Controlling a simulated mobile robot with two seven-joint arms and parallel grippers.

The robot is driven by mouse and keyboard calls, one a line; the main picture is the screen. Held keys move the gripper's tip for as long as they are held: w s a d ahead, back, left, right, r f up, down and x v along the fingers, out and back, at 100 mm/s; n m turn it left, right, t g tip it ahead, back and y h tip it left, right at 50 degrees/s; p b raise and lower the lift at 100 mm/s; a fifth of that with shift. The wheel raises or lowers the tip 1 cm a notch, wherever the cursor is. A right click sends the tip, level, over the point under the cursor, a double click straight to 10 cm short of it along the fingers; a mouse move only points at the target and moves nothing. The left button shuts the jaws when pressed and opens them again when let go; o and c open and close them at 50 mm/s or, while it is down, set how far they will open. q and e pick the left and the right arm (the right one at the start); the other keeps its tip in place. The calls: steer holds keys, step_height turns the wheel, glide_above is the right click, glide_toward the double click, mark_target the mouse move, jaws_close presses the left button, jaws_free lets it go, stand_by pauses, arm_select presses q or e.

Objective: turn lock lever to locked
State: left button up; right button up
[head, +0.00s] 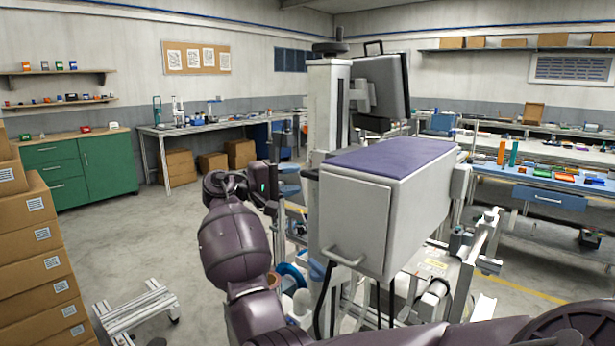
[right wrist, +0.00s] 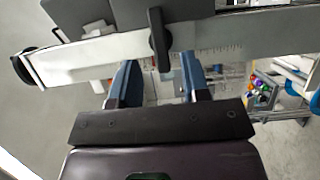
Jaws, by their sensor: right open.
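The lock lever (right wrist: 160,38) is a dark handle on a pale metal beam (right wrist: 90,57) in the right wrist view. My right gripper (right wrist: 158,62) is open, with its two blue fingers apart. The lever's lower end lies between the fingertips in the picture; I cannot tell whether they touch it. In the head view my right arm reaches up through the middle, and its gripper (head: 288,179) is left of the pale column (head: 327,105). The lever is not clear in the head view. My left gripper is not in view.
A grey cabinet (head: 355,222) with a purple top stands right of my arm. A monitor (head: 382,85) is mounted on the column. Cardboard boxes (head: 30,255) are stacked at left, near a low metal frame (head: 138,310). Floor between the boxes and my arm is mostly clear.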

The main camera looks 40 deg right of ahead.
mark_target(310, 176)
steer(key=shift+x, duration=2.15)
jaws_close()
